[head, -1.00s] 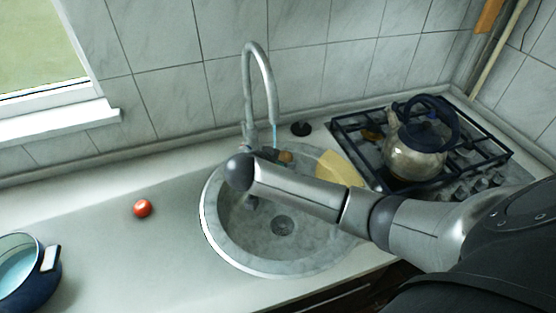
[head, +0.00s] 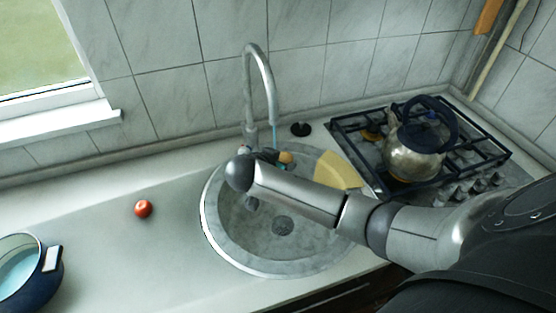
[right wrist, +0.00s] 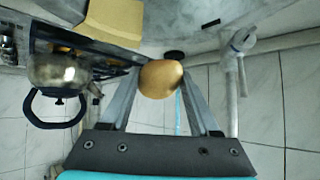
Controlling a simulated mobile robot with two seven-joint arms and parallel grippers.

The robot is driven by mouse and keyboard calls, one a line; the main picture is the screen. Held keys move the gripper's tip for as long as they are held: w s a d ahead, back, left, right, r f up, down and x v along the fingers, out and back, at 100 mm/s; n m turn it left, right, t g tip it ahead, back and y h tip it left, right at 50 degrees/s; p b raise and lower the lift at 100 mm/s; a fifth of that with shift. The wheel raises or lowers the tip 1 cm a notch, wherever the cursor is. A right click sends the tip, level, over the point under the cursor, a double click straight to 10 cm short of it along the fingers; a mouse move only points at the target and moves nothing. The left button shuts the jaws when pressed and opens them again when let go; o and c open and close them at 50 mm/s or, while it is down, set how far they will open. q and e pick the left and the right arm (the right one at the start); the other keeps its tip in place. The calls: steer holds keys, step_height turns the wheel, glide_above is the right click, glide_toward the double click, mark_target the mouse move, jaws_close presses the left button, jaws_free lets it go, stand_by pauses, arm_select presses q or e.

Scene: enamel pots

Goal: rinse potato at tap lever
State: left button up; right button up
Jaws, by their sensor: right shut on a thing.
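The potato (right wrist: 161,79) is brown and held between the fingers of my right gripper (right wrist: 160,85), which is shut on it. In the head view the potato (head: 286,158) shows small behind my right forearm, over the back of the round sink. The tap (head: 259,90) arches above the sink, and a thin blue stream of water (head: 275,134) comes down from its spout close to the potato. In the right wrist view the stream (right wrist: 178,112) shows beside the potato. My left gripper is not in view.
The grey round sink (head: 225,248) lies below my right arm. A kettle (head: 414,150) stands on the gas hob at right. A tomato (head: 143,208) and a blue pot (head: 45,285) are at left, with clear counter around.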

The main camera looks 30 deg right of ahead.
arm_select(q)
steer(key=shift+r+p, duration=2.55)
arm_select(e)
steer(key=s+a, duration=0.2)
steer(key=s, duration=0.5)
steer(key=shift+s+a, duration=0.3)
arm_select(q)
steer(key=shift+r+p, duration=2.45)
arm_select(e)
steer(key=s+a+r, duration=0.1)
steer(key=s+r, duration=0.3)
steer(key=shift+s+a, duration=0.3)
steer(key=shift+s, duration=0.1)
